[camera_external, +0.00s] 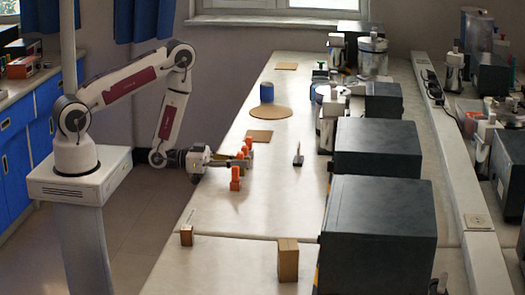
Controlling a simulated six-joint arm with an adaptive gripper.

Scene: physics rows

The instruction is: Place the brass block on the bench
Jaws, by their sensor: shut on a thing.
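My gripper (240,160) reaches in from the left, low over the bench (265,205). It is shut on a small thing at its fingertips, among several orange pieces. The fingers and these pieces overlap, so I cannot tell the held thing's shape or whether it is the brass block. An orange piece (236,184) stands upright just in front of the fingertips. A tan, brass-like block (288,260) stands upright on the near part of the bench. A smaller brown block (186,236) stands near the left edge.
Large dark boxes (376,240) line the bench's right side. A small upright tool (298,155) stands right of my gripper. The middle front is clear.

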